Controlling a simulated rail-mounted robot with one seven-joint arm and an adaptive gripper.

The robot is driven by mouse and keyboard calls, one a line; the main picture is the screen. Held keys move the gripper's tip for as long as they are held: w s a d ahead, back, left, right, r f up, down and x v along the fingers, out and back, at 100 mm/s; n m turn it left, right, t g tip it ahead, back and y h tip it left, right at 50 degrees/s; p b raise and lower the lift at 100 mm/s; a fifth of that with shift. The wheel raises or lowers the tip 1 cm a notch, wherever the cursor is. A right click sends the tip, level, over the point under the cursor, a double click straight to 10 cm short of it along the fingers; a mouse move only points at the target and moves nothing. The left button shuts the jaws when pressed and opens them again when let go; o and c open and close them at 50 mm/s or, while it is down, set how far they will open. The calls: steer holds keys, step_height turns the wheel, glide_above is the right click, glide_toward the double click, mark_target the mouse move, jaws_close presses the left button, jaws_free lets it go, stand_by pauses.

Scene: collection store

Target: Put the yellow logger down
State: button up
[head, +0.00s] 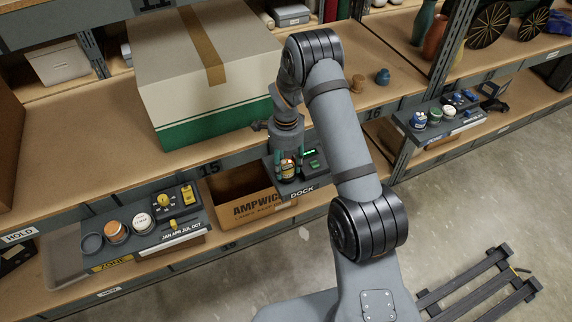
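My gripper (288,172) points down over the dock (312,186), a dark unit with a green display at the front of the shelf. Its fingers are on either side of a small yellow, round-looking item (288,168), which I take to be the yellow logger. The fingers and the arm hide part of it. It is at or just above the dock's left part; I cannot tell whether it touches the dock.
A large taped box (205,80) stands behind and left of my gripper. An open cardboard box (243,196) is left of the dock. A zone panel (150,228) with round containers and a yellow dial is further left. A blue knob-like item (382,76) sits on the shelf.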

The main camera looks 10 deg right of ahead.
mark_target(286, 165)
steer(key=o, duration=0.3)
steer(key=shift+r+p, duration=0.6)
steer(key=shift+r, duration=0.05)
step_height(286, 165, up, 12)
steer(key=shift+f, duration=0.25)
steer(key=shift+f, duration=0.1)
step_height(286, 165, down, 13)
steer(key=shift+f+b, duration=0.15)
steer(key=shift+b, duration=0.65)
step_height(286, 165, up, 2)
steer(key=shift+p, duration=0.9)
steer(key=shift+b, duration=0.35)
steer(key=shift+r, duration=0.55)
